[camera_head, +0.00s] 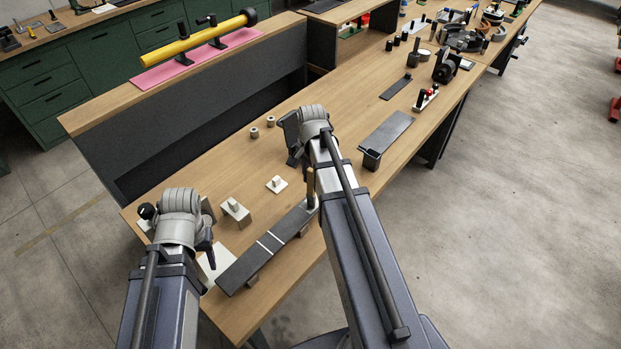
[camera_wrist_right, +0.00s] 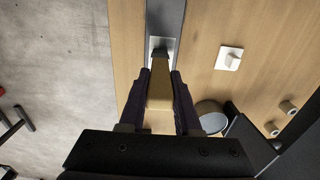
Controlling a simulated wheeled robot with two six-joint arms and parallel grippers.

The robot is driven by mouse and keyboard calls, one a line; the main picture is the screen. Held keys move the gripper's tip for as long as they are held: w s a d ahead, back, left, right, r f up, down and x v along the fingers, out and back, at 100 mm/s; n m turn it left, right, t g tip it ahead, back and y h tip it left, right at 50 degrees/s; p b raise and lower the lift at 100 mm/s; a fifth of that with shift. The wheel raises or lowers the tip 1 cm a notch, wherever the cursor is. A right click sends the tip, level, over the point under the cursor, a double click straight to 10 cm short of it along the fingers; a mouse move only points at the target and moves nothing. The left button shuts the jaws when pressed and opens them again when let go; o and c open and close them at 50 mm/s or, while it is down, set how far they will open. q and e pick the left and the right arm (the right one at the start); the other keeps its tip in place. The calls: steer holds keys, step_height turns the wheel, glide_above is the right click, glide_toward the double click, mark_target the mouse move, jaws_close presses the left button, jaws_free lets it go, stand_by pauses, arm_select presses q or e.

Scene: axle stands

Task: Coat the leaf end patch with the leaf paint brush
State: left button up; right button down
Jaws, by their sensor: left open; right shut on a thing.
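The leaf (camera_head: 268,246) is a long dark grey bar with thin white cross lines, raised on small blocks near the table's front edge. It also shows in the right wrist view (camera_wrist_right: 166,14). My right gripper (camera_wrist_right: 160,78) is shut on the wooden handle of the brush (camera_wrist_right: 160,96), whose handle also shows in the head view (camera_head: 311,184) at the leaf's far end. A pale square (camera_wrist_right: 159,43) lies just beyond the handle; I cannot tell if it is the end patch or part of the brush. Contact is unclear. My left gripper (camera_head: 204,236) is open, its fingertips mostly hidden.
A white tile with a peg (camera_head: 277,184) and a pale block (camera_head: 236,212) stand behind the leaf. A white sheet (camera_head: 216,263) lies beside its near end. Two small cylinders (camera_head: 263,127) stand farther back. A round grey-rimmed pot (camera_wrist_right: 212,117) is beside my right gripper.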

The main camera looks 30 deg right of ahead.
steer(key=shift+w+d, duration=0.45)
steer(key=shift+d, duration=0.1)
stand_by(0.7)
steer(key=shift+a, duration=0.2)
stand_by(0.3)
